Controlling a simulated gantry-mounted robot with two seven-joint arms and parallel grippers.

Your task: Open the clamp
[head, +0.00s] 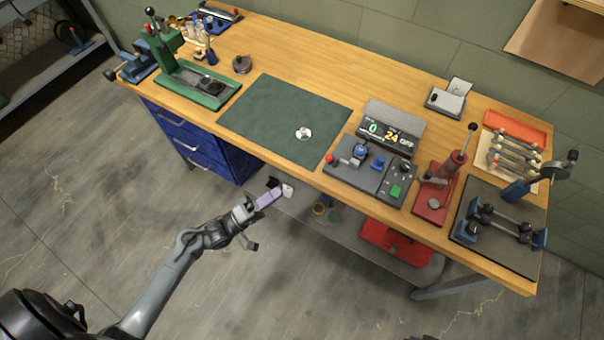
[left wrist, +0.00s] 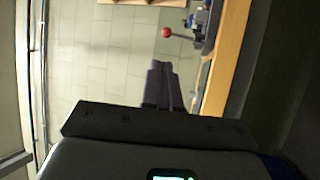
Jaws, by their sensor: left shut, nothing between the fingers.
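A clamp-like fixture with a blue body and a dark lever (head: 540,178) stands at the right end of the workbench, over a dark plate (head: 490,248) that carries a dark bar with blue end blocks. A red press-like device with an upright lever (head: 456,160) stands left of it. I cannot tell for sure which is the task's clamp, or whether it is locked. My left gripper (head: 284,189) is shut and empty, in front of the bench's front edge and far left of both devices. Its closed fingers (left wrist: 164,80) show in the left wrist view. My right gripper is out of view.
A control box (head: 372,172) with a red ball knob (head: 330,158) sits between my left gripper and the devices; the knob also shows in the left wrist view (left wrist: 166,32). A dark green mat (head: 270,120) holds a small white disc (head: 303,133). A green press (head: 200,85) stands at left.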

